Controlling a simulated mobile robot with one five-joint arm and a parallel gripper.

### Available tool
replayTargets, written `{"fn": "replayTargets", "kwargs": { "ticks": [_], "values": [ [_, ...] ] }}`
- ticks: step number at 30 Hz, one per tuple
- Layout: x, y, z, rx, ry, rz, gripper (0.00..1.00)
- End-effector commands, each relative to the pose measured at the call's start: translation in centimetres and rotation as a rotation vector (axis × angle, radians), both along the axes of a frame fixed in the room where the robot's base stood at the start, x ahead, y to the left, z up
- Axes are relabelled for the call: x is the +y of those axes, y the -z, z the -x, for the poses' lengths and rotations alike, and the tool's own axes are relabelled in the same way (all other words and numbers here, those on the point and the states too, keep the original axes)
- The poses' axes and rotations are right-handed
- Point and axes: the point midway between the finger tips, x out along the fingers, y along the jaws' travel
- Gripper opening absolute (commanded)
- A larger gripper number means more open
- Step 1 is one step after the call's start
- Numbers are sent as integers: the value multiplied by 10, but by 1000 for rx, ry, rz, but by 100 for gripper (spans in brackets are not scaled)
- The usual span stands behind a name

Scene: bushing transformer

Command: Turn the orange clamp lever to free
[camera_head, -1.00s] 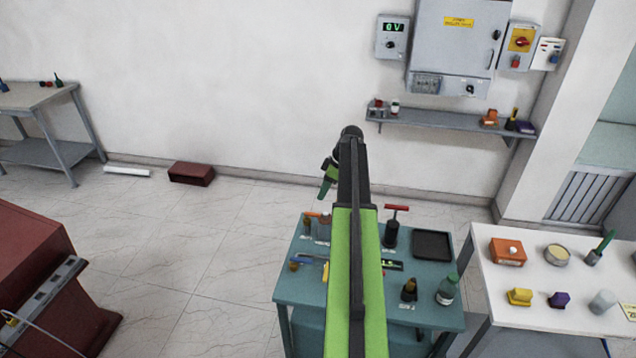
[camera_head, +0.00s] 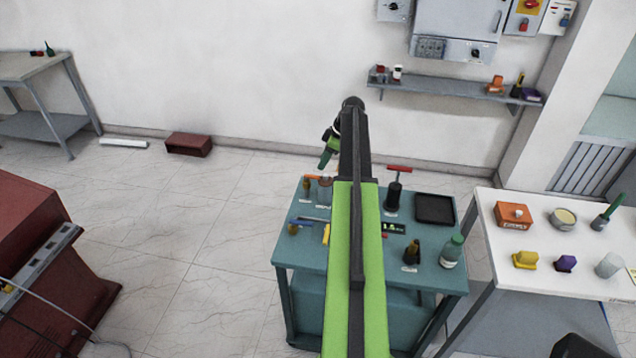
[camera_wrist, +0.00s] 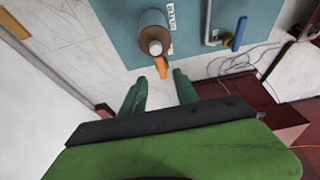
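In the wrist view an orange lever-like piece (camera_wrist: 161,67) sticks out from beside a brown cylinder with a pale round top (camera_wrist: 154,35). I take it for the orange clamp lever. The cylinder is on the teal table (camera_wrist: 118,43). My gripper (camera_wrist: 161,84) has its two green fingers spread apart, with the orange piece just beyond the gap between the tips; I see no contact. In the head view my gripper (camera_head: 327,155) shows past the arm's end, above the table's back left. A small orange item (camera_head: 310,179) lies at the table's back left; I cannot tell if it is the lever.
The teal table holds a black red-handled tool (camera_head: 395,188), a black tray (camera_head: 434,209) and a bottle (camera_head: 452,251). A white table (camera_head: 535,275) stands at right, a red cabinet (camera_head: 35,235) at left. A blue-handled tool (camera_wrist: 239,34) shows in the wrist view.

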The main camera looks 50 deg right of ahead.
Motion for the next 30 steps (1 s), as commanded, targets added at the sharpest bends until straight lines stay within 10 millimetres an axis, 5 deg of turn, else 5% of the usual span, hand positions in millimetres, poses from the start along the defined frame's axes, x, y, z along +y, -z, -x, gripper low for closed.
{"fn": "replayTargets", "kwargs": {
  "ticks": [1, 3, 9, 19, 27, 30],
  "values": [
    [3, 22, -4, 0, -1, 0, 36],
    [6, 37, -9, 0, -1, 0, 36],
    [13, 64, -21, 0, -1, 0, 36],
    [15, 64, -23, 0, -1, 0, 35],
    [15, 64, -23, 0, -1, 0, 0],
    [15, 64, -23, 0, -1, 0, 0]
  ]
}}
